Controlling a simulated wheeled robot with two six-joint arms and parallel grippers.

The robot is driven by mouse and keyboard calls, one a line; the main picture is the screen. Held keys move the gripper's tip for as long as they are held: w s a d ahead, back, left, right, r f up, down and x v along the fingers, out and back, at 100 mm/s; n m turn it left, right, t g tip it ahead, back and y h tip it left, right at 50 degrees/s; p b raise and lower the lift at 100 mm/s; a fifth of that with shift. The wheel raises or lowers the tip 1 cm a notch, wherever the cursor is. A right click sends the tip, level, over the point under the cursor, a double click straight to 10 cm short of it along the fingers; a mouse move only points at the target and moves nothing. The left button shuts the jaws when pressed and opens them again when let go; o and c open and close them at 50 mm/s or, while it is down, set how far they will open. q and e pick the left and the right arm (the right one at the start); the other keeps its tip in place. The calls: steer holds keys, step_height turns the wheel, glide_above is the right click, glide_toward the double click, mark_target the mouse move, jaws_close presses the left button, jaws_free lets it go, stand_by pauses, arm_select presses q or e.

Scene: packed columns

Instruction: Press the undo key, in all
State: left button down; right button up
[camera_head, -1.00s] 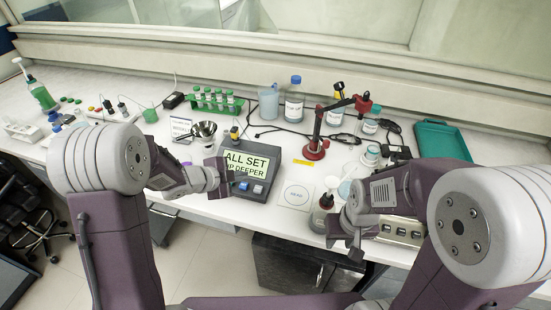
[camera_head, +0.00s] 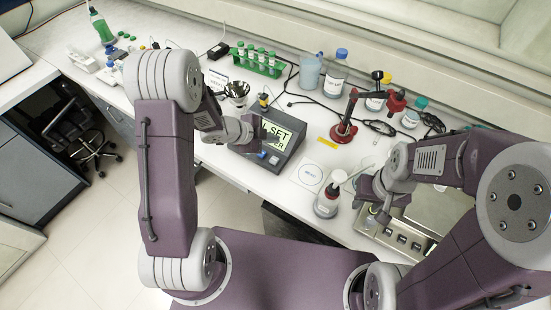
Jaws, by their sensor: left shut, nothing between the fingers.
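A dark grey console (camera_head: 288,150) stands on the bench with a lit display (camera_head: 277,133). Its visible text ends in "SET", and the left part is hidden behind my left gripper. A blue key (camera_head: 262,155) and a paler key (camera_head: 273,160) show on its front panel. I cannot read a label on either. My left gripper (camera_head: 250,143) is shut and empty, over the console's left side just above the keys. I cannot tell whether it touches. My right gripper (camera_head: 367,190) is beside a small bottle (camera_head: 326,203), its fingers not clear.
A red stand (camera_head: 343,131) and a white square card (camera_head: 312,172) are right of the console. Bottles (camera_head: 336,73) and black cables crowd the back.

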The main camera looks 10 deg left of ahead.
arm_select(q)
steer(key=b, duration=0.7)
glide_above(272, 161)
step_height(272, 161, down, 8)
steer(key=shift+w+r, duration=0.1)
steer(key=shift+r, duration=0.05)
steer(key=shift+a+f+b, duration=0.1)
steer(key=shift+f+b, duration=0.35)
steer(key=shift+b, duration=0.05)
stand_by(1.0)
steer(key=shift+f, duration=0.35)
